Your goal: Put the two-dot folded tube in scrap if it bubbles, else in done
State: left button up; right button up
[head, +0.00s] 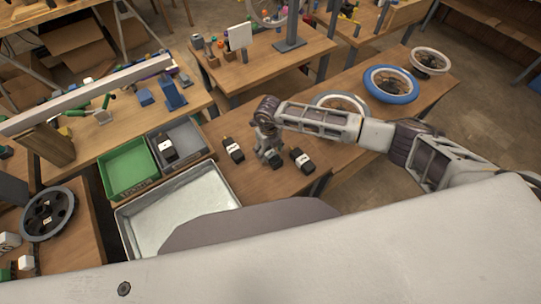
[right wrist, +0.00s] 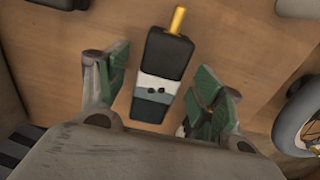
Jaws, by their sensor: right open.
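The two-dot folded tube (right wrist: 160,80), black with a white and grey band, two dark dots and a yellow valve, lies on the wood in the right wrist view. My right gripper (right wrist: 160,98) is open, with a green-padded finger on each side of it. In the head view this gripper (head: 270,160) is low over the bench and seems to hide that tube. Other dark folded tubes lie left (head: 233,150) and right (head: 302,160) of it. A green bin (head: 128,165) and a grey bin (head: 190,137) stand to the left; their lettering is unreadable. My left gripper is out of view.
A dark item with a white label (head: 168,150) lies in the grey bin. A shallow metal basin (head: 125,225) stands in front of the bins. A blue-tyred wheel (head: 390,84) and other wheels lie on the bench to the right.

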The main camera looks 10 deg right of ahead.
aim_at(269, 151)
jog(key=shift+f+b, duration=0.25)
jog(key=shift+b, duration=0.05)
dwell(0.5)
jog(key=shift+c, duration=0.3)
jog(key=c, duration=1.2)
jog(key=shift+r, duration=0.15)
jog(key=shift+r+b, duration=0.3)
jog(key=shift+r, duration=4.8)
jog(key=shift+n, duration=0.3)
